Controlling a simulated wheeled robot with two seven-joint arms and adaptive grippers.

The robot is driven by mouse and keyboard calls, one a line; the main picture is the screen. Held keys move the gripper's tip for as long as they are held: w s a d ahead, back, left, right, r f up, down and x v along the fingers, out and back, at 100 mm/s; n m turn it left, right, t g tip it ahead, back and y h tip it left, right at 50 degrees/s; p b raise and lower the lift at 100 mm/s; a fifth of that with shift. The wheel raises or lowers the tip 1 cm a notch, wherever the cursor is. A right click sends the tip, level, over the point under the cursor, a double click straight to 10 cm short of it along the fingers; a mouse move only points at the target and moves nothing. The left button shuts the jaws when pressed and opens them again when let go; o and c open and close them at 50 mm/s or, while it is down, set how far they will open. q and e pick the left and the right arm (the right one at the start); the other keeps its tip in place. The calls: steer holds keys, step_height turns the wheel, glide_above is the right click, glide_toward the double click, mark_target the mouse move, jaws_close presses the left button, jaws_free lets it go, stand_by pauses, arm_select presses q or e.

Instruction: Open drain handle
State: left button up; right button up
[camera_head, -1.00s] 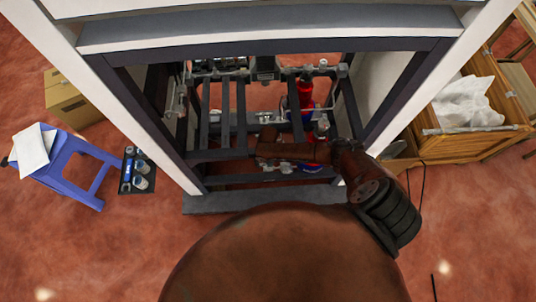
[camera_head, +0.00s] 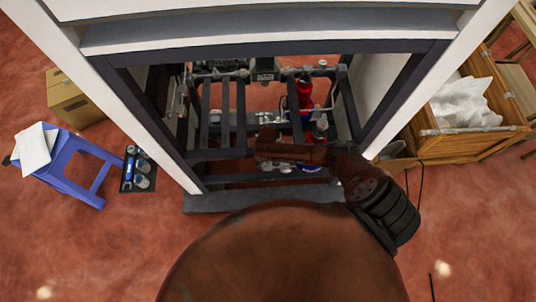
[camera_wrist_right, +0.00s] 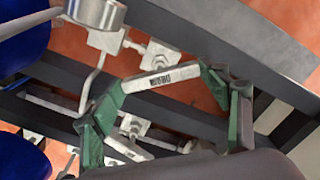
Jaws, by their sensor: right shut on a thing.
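My right gripper (camera_head: 268,140) reaches into the open dark frame of the dispenser, beside pale pipe fittings and small valves. In the right wrist view its green fingers (camera_wrist_right: 165,95) stand either side of a pale bar with a dark printed label (camera_wrist_right: 160,78), which appears to be the drain handle. The bar spans between the fingertips, and the gripper is shut on it. The exact contact is partly hidden by the fingers. White valve blocks (camera_wrist_right: 108,40) show just beyond it. My left gripper is not in view.
Dark bars of the dispenser frame (camera_head: 240,115) enclose the working space closely. A red bottle-like cylinder (camera_head: 305,93) stands behind. A blue stool (camera_head: 75,165) and a black tray (camera_head: 138,170) are at left; a wooden crate (camera_head: 470,142) is at right.

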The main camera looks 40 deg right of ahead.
steer(key=n, duration=0.4)
steer(key=shift+a+n, duration=0.1)
steer(key=shift+n, duration=0.2)
steer(key=n, duration=0.5)
steer(key=shift+n, duration=0.4)
steer(key=o, duration=1.2)
steer(key=shift+c, duration=0.2)
steer(key=shift+r, duration=0.15)
step_height(320, 180, up, 12)
steer(key=shift+f, duration=0.2)
